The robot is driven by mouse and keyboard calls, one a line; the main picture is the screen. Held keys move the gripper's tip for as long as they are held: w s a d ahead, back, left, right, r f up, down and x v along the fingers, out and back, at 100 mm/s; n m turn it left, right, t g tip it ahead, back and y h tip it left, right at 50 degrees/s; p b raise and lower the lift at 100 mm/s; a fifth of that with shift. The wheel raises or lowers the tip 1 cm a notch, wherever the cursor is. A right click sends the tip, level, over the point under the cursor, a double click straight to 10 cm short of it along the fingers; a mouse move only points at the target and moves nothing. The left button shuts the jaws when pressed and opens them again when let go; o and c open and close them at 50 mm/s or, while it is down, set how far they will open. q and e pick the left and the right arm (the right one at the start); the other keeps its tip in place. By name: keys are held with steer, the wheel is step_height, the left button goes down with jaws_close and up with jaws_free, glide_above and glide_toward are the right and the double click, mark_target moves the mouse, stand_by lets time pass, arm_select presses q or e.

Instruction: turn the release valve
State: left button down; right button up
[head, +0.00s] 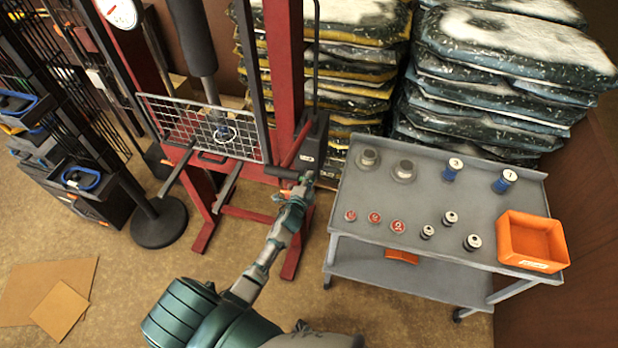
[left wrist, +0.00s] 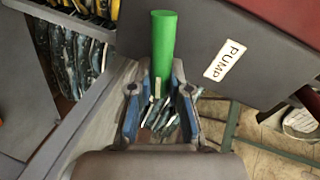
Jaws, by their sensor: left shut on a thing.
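A green cylindrical handle (left wrist: 163,45), seemingly the release valve's, sticks up beside the dark pump box (left wrist: 200,45) in the left wrist view. My left gripper (left wrist: 160,100) is shut on the handle's lower end, with a finger on each side. In the head view the left gripper (head: 302,186) reaches the foot of the pump box (head: 313,143), at the right side of the red press frame. The green handle cannot be made out there. My right gripper is not in view.
The red press frame (head: 284,75) with its mesh guard (head: 205,128) stands left of the pump. A grey cart (head: 365,215) with several weights and cylinders and an orange bin (head: 533,240) stands close on the right. Stacked bags (head: 505,90) are behind. Floor at lower left is mostly free.

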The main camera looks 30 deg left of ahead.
arm_select(q)
steer(key=shift+d+f+m+y, duration=0.2)
steer(key=shift+f+m+y, duration=0.25)
steer(key=shift+m, duration=0.75)
steer(key=shift+s+f, duration=0.1)
steer(key=shift+f, duration=0.05)
steer(key=c, duration=1.1)
jaws_free()
steer(key=shift+s+d, duration=0.1)
steer(key=v, duration=1.1)
steer(key=shift+s+r, duration=0.25)
